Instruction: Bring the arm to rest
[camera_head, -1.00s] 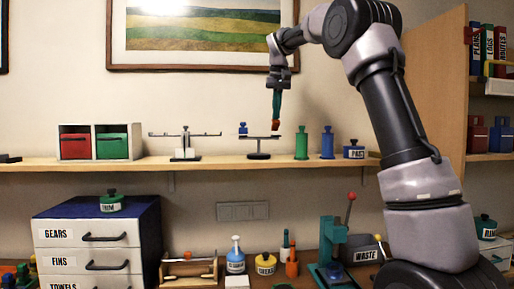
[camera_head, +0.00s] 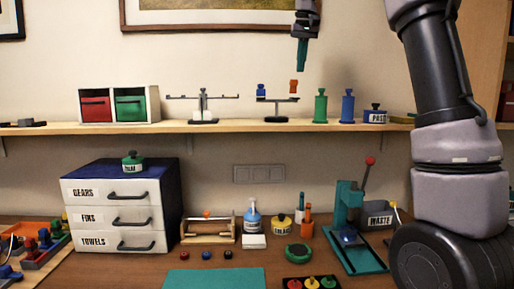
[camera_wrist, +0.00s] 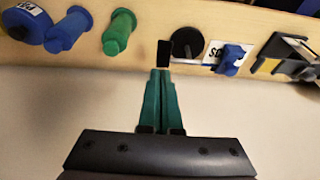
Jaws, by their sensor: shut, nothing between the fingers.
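My gripper (camera_head: 301,68) has teal fingers and hangs pointing down above the shelf, over a small balance (camera_head: 278,100). The fingers are shut together with nothing between them; they also show shut in the wrist view (camera_wrist: 160,74). An orange piece (camera_head: 294,86) stands at the balance's right end, a little below the fingertips and apart from them. A blue weight (camera_head: 261,90) stands at its left end. The upper part of my arm is cut off by the top of the head view.
On the shelf (camera_head: 230,123) stand a second balance (camera_head: 203,104), a green weight (camera_head: 320,106), a blue weight (camera_head: 347,107) and a labelled pot (camera_head: 375,115). A red-and-green drawer box (camera_head: 120,104) is left. Below are drawers (camera_head: 112,218) and a teal press (camera_head: 348,228).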

